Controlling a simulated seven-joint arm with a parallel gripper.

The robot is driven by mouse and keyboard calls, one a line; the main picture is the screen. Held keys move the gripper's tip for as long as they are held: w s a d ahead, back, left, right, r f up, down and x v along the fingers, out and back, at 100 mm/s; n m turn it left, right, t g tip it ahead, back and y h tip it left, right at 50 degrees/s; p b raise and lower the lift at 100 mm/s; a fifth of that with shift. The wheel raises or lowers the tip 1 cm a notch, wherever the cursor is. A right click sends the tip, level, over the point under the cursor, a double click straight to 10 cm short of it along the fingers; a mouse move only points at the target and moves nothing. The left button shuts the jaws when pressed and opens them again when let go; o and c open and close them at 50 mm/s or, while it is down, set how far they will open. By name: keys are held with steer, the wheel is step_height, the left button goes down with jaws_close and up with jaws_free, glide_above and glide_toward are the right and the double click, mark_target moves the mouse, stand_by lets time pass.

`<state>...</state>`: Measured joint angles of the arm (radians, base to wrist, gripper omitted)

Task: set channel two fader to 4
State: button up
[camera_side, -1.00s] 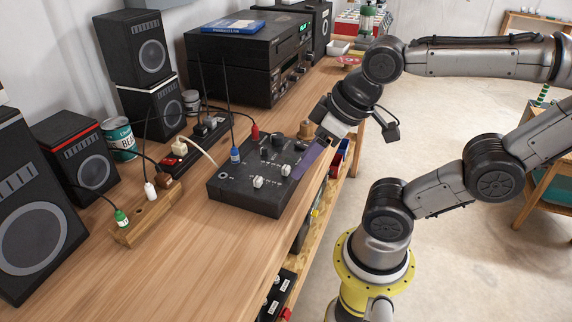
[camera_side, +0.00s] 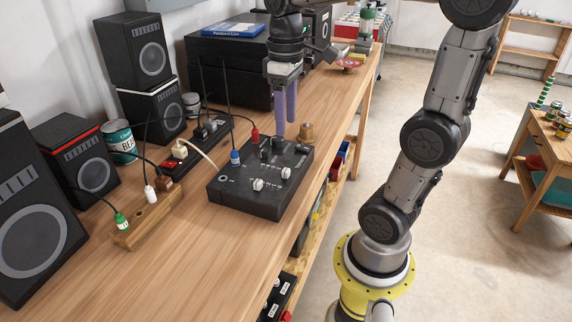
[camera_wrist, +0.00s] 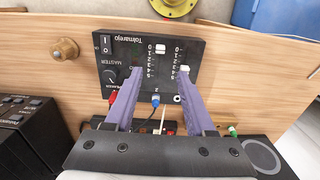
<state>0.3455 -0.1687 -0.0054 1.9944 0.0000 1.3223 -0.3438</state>
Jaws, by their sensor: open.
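The black mixer (camera_side: 235,188) lies on the wooden bench; it also shows in the wrist view (camera_wrist: 125,50). It has two white fader knobs. The channel two fader knob (camera_wrist: 160,50), in line with the blue plug and the small 2, sits near the 0 end of its scale; the side view shows it too (camera_side: 285,172). The other fader knob (camera_wrist: 185,69) sits around 3, close to one fingertip. My gripper (camera_side: 284,128) is open and empty, pointing down over the mixer's far part. In the wrist view its purple fingers (camera_wrist: 161,70) are apart, either side of the channel two track.
A master knob (camera_wrist: 110,76) and a switch (camera_wrist: 104,43) share the panel. Blue (camera_side: 235,156) and red (camera_side: 254,134) plugs stand at the mixer's wall-side edge. A round wooden knob (camera_side: 306,131) stands behind it. Speakers (camera_side: 85,160) line the wall. The bench front is clear.

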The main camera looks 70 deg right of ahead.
mark_target(286, 169)
step_height(286, 169, down, 13)
steer(key=shift+r, duration=0.2)
stand_by(0.3)
jaws_close()
stand_by(1.3)
